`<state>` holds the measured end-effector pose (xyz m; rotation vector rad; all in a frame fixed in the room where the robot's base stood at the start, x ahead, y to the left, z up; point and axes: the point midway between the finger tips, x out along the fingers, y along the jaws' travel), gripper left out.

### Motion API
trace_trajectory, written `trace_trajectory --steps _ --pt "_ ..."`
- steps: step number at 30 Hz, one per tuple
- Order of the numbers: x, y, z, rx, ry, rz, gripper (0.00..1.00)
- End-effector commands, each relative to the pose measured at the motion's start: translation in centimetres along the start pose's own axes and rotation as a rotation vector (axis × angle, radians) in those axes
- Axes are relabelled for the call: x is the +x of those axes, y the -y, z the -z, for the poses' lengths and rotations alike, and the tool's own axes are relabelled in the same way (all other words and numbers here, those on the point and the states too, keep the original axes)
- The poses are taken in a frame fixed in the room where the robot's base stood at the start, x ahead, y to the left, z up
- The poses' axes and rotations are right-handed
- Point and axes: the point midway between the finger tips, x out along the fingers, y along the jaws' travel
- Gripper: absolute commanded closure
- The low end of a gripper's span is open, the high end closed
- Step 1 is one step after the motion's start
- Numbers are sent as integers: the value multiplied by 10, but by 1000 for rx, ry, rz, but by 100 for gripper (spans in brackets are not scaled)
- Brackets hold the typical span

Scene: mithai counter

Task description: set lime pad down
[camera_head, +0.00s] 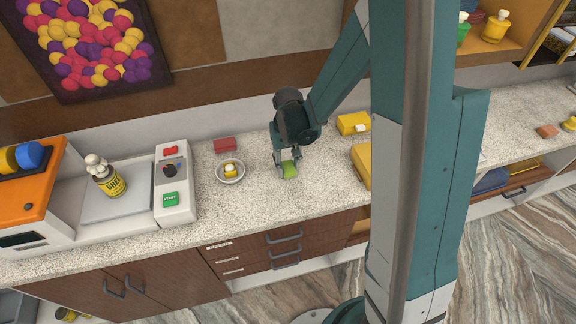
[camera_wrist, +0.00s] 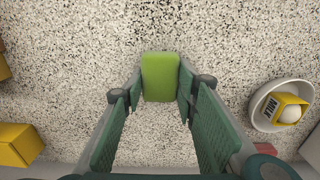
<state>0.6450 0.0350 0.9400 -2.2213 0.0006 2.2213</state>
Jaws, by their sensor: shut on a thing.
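The lime pad (camera_head: 289,170) is a small bright green block near the middle of the speckled counter (camera_head: 315,190). It also shows in the wrist view (camera_wrist: 160,77), between the fingertips. My gripper (camera_head: 286,163) points down and is shut on the pad, with one finger on each side in the wrist view (camera_wrist: 160,88). The pad is at or just above the counter top; I cannot tell whether it touches. My gripper hides part of the pad in the head view.
A white bowl (camera_head: 219,178) with a small yellow milk carton stands left of the pad, with a red block (camera_head: 225,144) behind it. Yellow boxes (camera_head: 352,124) stand to the right. A scale (camera_head: 172,205) is farther left. The counter around the pad is clear.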

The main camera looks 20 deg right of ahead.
Motion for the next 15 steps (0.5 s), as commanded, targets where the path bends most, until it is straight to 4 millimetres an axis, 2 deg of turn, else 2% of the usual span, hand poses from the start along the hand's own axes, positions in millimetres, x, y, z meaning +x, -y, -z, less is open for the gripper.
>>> trace_trajectory --steps 15 --pt "6 0 0 0 0 0 78"
